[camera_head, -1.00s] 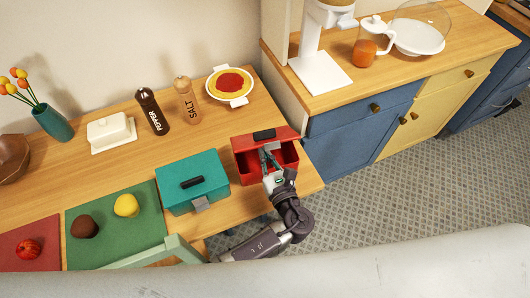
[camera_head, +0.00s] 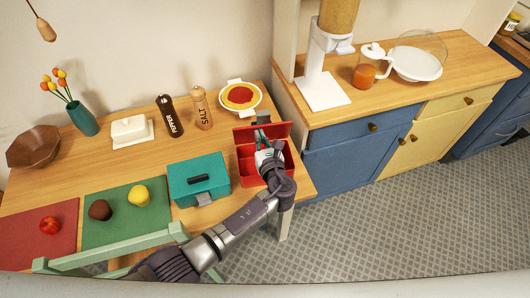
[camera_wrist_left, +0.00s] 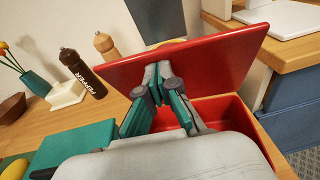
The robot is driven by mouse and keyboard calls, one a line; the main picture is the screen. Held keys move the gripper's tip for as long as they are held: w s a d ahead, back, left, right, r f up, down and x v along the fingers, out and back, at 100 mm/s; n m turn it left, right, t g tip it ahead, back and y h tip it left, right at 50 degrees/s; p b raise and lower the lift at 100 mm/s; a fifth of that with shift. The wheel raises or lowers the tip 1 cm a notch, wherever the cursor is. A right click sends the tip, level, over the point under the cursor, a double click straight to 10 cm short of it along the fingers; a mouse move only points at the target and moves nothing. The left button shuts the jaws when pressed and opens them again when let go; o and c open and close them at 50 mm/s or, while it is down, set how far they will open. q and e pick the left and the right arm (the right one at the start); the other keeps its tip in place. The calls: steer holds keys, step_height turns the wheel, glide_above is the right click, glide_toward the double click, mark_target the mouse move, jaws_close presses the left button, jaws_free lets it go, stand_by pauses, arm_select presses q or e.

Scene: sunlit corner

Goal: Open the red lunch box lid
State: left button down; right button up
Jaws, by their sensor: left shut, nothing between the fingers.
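The red lunch box (camera_head: 247,172) stands on the right end of the wooden table, with its lid (camera_head: 279,131) raised to roughly upright at the back. Its dark handle (camera_head: 262,117) shows at the lid's far side. My left gripper (camera_head: 263,154) is shut and empty over the open box, in front of the lid. In the left wrist view, the fingertips (camera_wrist_left: 157,84) are against or very close to the inner face of the lid (camera_wrist_left: 215,66); contact is hard to tell. The box's open inside (camera_wrist_left: 228,112) shows below the lid. My right gripper is out of view.
A teal lunch box (camera_head: 190,182) with its lid closed stands just left of the red one. A plate of food (camera_head: 241,97), salt mill (camera_head: 201,108) and pepper mill (camera_head: 170,116) stand behind. A green chair back (camera_head: 110,257) is at the front.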

arm_select(q)
steer(key=w, duration=0.3)
steer(key=w+r, duration=0.1)
steer(key=w, duration=0.1)
steer(key=shift+a+b, duration=0.25)
steer(key=shift+b, duration=0.15)
steer(key=shift+w+a+r+b, duration=0.1)
steer(key=shift+w+a+b, duration=0.1)
steer(key=shift+w+b, duration=0.55)
steer(key=shift+x, duration=1)
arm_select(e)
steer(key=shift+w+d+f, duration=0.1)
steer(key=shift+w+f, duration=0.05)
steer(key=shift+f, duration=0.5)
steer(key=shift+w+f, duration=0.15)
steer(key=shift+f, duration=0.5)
arm_select(q)
steer(key=shift+w+d+r, duration=0.1)
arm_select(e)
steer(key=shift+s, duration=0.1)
